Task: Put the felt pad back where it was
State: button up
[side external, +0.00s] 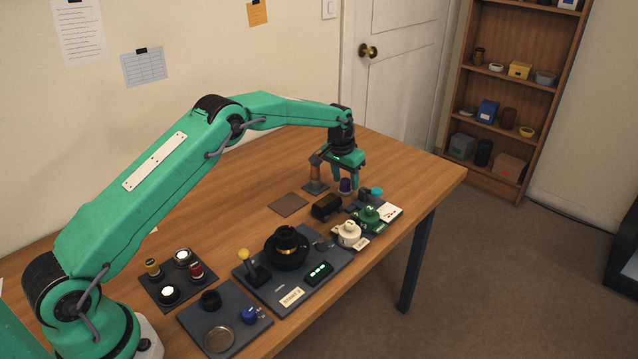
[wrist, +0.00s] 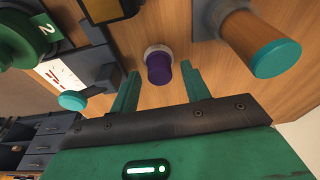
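A flat brown square (side external: 288,204) lies on the table left of my gripper; it may be the felt pad, but I cannot tell its material. My gripper (side external: 346,184) points down over the far part of the table. In the wrist view its two fingers (wrist: 159,72) are apart, with nothing clamped between them. A small purple-topped cylinder (wrist: 160,70) with a pale rim stands just beyond the fingertips, roughly centred in the gap. In the side view its purple top (side external: 346,187) shows between the fingers. I cannot tell whether any finger touches it.
A wooden post (wrist: 238,28) with a teal end stands close right of the fingers in the wrist view. A dark block (side external: 326,207), white (side external: 348,235) and green (side external: 369,217) knobbed pieces, and a dark board (side external: 320,293) crowd the front. Bare table lies behind the brown square.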

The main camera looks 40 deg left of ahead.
jog(key=v, duration=1.2)
jog(key=shift+r, duration=0.2)
dwell(0.6)
jog(key=s+d+r+t, duration=0.2)
jog(key=s+r, duration=1.3)
jog(key=s, duration=0.5)
jog(key=s+d+f, duration=0.1)
jog(key=s+f, duration=0.1)
jog(key=s, duration=0.9)
jog(key=s+f+t, duration=0.1)
jog(key=s+f, duration=0.1)
jog(key=s, duration=0.9)
jog(key=shift+s+d+f, duration=0.3)
jog(key=shift+s+d, duration=0.05)
jog(key=shift+d, duration=0.05)
